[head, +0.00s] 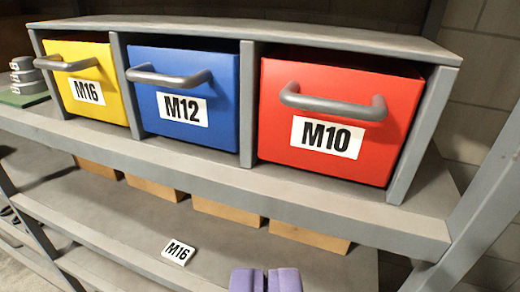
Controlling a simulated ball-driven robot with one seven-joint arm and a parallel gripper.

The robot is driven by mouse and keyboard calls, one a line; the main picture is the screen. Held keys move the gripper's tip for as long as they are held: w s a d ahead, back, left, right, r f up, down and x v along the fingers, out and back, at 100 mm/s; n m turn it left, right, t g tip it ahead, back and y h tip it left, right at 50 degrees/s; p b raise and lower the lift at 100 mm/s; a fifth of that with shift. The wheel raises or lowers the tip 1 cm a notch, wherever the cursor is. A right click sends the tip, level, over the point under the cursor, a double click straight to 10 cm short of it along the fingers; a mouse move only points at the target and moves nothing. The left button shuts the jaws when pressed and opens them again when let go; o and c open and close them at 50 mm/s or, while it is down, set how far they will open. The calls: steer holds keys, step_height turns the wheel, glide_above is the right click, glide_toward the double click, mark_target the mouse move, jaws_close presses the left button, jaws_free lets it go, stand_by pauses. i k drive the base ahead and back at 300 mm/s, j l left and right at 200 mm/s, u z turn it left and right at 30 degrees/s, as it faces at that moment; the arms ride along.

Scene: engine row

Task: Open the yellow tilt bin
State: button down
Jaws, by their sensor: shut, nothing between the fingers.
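The yellow tilt bin (108,82) is the leftmost of three bins in a grey rack at the upper left. It has a grey bar handle (66,64) across its upper front and a white M16 label. Its front sits in its slot, with a dark gap above its top edge. My gripper (265,281) shows as two purple fingers at the bottom edge, right of centre. The fingers are shut together and empty. They are well apart from the yellow bin, below and to its right in the picture.
A blue M12 bin (222,85) and a red M10 bin (394,110) stand beside it, each with a protruding handle. The shelf edge (300,205) runs below them. A white M16 card (179,252) is on the lower shelf. Grey metal parts (24,72) stand at far left.

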mark_target(83, 67)
steer(key=i+j+z, duration=0.3)
steer(key=i+j, duration=0.15)
steer(key=j, duration=0.2)
steer(key=i+j+z, duration=0.15)
steer(key=j, duration=0.2)
